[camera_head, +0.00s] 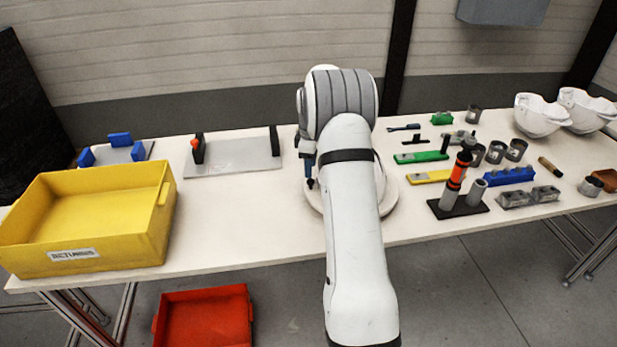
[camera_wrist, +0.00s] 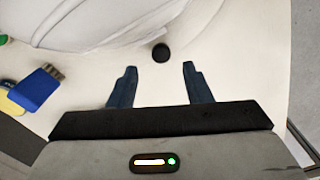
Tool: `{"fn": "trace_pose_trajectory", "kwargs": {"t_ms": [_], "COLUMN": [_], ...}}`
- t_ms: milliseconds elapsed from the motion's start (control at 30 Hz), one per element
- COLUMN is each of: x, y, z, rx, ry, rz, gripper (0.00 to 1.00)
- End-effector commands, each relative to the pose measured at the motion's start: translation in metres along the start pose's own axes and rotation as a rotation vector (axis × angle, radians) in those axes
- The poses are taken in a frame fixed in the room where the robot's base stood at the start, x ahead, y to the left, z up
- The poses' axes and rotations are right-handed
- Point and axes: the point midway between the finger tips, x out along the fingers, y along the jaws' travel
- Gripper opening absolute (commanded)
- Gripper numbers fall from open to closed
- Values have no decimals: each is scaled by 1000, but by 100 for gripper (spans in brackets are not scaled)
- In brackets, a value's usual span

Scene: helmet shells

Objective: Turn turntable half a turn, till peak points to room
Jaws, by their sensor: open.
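The turntable (camera_head: 391,197) is a pale disc on the table, mostly hidden behind my arm in the head view. A large white rounded form (camera_wrist: 95,18) fills the upper left of the wrist view; I cannot tell which way any peak on it points. A round black knob (camera_wrist: 160,53) stands close beside its curved edge. My gripper (camera_wrist: 159,68) is open, with its two dark blue fingers spread and nothing between them. The knob is just beyond the fingertips, roughly midway across the gap. In the head view my gripper (camera_head: 309,184) points down at the turntable's left side.
A yellow bin (camera_head: 150,235) and a grey plate fixture (camera_head: 235,160) stand left. Holders, cups and a black-and-orange tool (camera_head: 456,178) crowd the right, with white helmet shells (camera_head: 540,118) at the far right. The table between the bin and turntable is clear.

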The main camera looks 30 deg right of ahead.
Motion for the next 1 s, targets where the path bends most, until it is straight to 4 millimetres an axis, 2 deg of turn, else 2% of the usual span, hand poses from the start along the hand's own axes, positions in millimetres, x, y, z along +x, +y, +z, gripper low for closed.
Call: {"fn": "trace_pose_trajectory", "kwargs": {"t_ms": [100, 300, 667, 1000], "x": [20, 43, 49, 49], "y": [-1, 0, 0, 0], "z": [0, 0, 1, 1], "rx": [1, 2, 3, 3], "ry": [-1, 0, 0, 0], "rz": [-3, -1, 0, 1], "gripper": [45, 45, 44, 16]}}
